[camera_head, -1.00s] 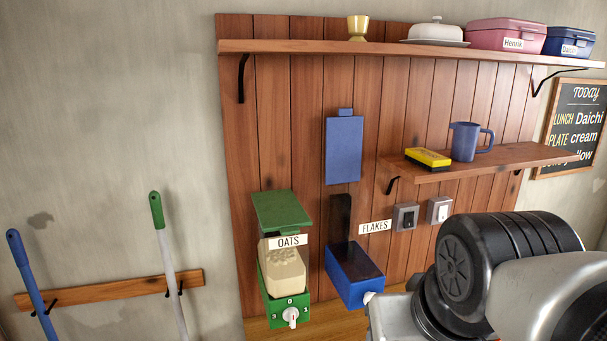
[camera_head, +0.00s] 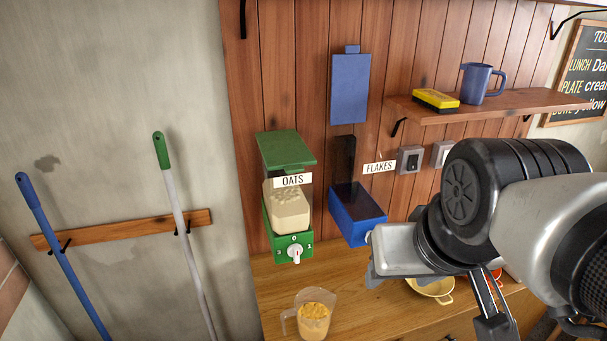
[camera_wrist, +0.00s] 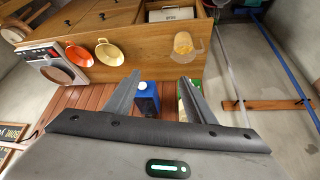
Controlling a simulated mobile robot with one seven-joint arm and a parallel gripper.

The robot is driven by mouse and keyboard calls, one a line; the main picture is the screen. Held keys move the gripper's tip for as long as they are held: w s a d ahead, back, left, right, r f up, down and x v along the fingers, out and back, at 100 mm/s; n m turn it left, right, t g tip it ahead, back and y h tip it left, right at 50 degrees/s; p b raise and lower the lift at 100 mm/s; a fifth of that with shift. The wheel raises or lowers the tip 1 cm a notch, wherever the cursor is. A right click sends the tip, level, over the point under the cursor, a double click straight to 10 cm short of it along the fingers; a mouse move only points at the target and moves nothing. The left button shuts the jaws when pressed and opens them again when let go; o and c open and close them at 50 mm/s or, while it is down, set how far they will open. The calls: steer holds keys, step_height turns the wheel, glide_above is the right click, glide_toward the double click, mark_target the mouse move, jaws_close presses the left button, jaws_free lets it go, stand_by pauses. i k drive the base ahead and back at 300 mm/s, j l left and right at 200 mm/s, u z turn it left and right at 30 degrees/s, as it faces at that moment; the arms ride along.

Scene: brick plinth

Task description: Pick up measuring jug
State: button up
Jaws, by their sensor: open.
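The measuring jug (camera_head: 314,313) is clear with a handle on its left and holds orange-yellow contents. It stands upright on the wooden counter near its left end, below the green oats dispenser. In the wrist view the jug (camera_wrist: 184,46) shows on the counter beyond and to the right of my fingertips. My gripper (camera_wrist: 160,82) is open and empty, its two fingers apart in the wrist view. In the head view its fingers are not clearly seen behind my arm.
The green oats dispenser (camera_head: 290,206) and blue flakes dispenser (camera_head: 357,216) hang above the counter (camera_head: 277,281). A yellow pan (camera_wrist: 110,55) and an orange-red pan (camera_wrist: 79,56) lie farther along. A shelf (camera_head: 500,103) bears a blue mug (camera_head: 482,83) and yellow sponge (camera_head: 435,100).

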mark_target(313, 309)
steer(key=l, duration=0.2)
steer(key=k+l+u, duration=0.1)
steer(key=l+u, duration=0.2)
steer(key=k+l+u, duration=0.15)
steer(key=u, duration=1.2)
